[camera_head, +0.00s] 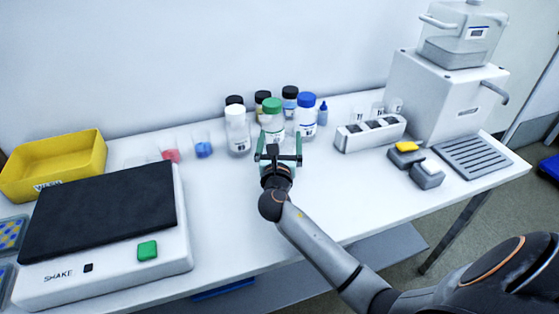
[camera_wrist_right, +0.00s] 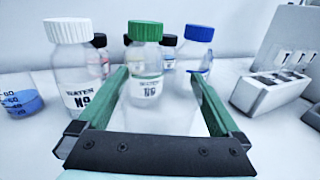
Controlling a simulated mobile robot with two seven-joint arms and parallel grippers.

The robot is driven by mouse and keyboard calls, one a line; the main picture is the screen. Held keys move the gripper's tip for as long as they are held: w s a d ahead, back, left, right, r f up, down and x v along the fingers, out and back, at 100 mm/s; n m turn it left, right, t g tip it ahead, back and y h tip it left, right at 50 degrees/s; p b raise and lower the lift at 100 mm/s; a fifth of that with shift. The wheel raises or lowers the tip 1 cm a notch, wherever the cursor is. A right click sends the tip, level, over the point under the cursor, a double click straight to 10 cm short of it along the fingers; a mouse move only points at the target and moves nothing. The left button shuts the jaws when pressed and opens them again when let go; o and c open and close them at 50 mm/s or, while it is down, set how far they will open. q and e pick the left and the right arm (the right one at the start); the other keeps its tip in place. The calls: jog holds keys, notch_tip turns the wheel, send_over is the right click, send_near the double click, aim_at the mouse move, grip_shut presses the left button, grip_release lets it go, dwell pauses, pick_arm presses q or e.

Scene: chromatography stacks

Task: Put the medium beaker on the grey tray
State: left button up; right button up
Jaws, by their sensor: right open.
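My right gripper (camera_head: 279,146) is open, low over the bench, its two green fingers pointing at the bottles. In the right wrist view the open fingers (camera_wrist_right: 160,95) flank a pale, see-through shape in front of the green-capped bottle (camera_wrist_right: 145,60); I cannot tell whether it is a clear beaker. A small beaker with blue liquid (camera_head: 203,147) stands left of the bottles, and it shows at the left edge of the wrist view (camera_wrist_right: 20,100). A beaker with red liquid (camera_head: 170,152) is further left. A grey slatted tray (camera_head: 473,157) lies at the bench's right. My left gripper is not in view.
A white-capped bottle (camera_head: 237,130) and a blue-capped bottle (camera_head: 305,118) stand close by the gripper. A white rack (camera_head: 352,142), small yellow and grey blocks and a white box (camera_head: 445,95) are to the right. A shaker (camera_head: 110,220) and yellow bin (camera_head: 55,165) fill the left.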

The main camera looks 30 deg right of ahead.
jog(key=c, duration=1.3)
pick_arm(q)
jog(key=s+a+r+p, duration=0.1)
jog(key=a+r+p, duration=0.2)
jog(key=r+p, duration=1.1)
jog(key=p, duration=0.4)
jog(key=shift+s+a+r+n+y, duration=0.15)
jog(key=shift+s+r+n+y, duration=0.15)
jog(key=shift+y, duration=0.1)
pick_arm(e)
jog(key=s+a+r, duration=0.2)
jog(key=s+r, duration=0.2)
jog(key=s+a+r, duration=0.3)
jog(key=r, duration=0.1)
jog(key=s+a+r, duration=0.3)
jog(key=s+r, duration=0.1)
jog(key=r, duration=0.1)
jog(key=shift+s, duration=0.3)
